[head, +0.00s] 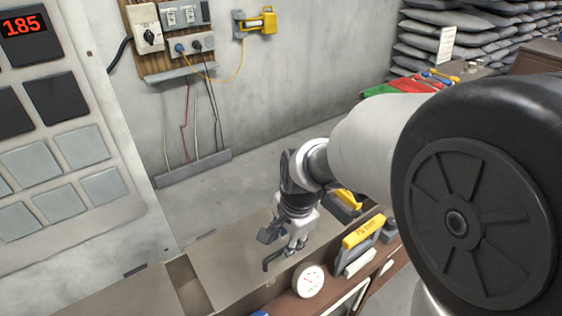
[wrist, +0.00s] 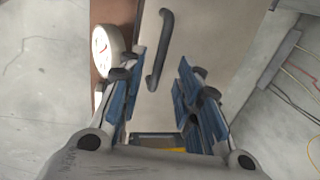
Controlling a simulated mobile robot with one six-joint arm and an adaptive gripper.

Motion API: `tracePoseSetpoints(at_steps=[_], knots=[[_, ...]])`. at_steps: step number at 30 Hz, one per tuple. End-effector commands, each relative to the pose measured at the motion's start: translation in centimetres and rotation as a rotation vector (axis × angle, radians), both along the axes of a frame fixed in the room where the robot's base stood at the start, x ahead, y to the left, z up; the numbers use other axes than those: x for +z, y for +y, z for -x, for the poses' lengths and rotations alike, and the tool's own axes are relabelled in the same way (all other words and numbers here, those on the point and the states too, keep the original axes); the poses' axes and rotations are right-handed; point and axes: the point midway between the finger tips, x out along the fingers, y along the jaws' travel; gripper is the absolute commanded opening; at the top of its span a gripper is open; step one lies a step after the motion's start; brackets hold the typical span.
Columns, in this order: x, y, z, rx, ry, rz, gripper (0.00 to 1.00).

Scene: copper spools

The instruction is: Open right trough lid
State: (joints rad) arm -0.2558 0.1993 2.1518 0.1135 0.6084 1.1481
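The right trough lid (head: 232,262) is a flat grey-beige panel at the bottom middle of the head view. It lies flat and looks shut. A dark bar handle (head: 272,262) stands on it; in the wrist view the handle (wrist: 160,52) is a curved black bar running up the lid (wrist: 205,30). My gripper (head: 284,243) is above the lid, close to the handle. In the wrist view my gripper (wrist: 160,75) has its blue-padded fingers wide apart, with the handle's near end in line with the gap. Contact is not visible.
A white round gauge (head: 308,281) is on the trough's front side. A yellow-topped holder (head: 362,240) stands to the right. A brown recess (head: 187,284) lies left of the lid. A grey wall (head: 290,75) with cables (head: 185,120) rises behind.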

Motion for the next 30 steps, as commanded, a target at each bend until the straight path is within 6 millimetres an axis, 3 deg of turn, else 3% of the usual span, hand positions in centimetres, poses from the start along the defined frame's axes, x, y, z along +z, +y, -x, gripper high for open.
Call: tracePoseSetpoints(at_steps=[3,7,20,30], knots=[[-2.3,0.2,-0.2,0.001,0.003,0.001,0.31],[-3.7,0.4,-0.5,0.001,0.002,0.001,0.31],[-4.4,0.5,-0.7,0.001,-0.001,0.001,0.31],[-4.3,0.5,-0.7,0.001,-0.001,0.0,0.08]])
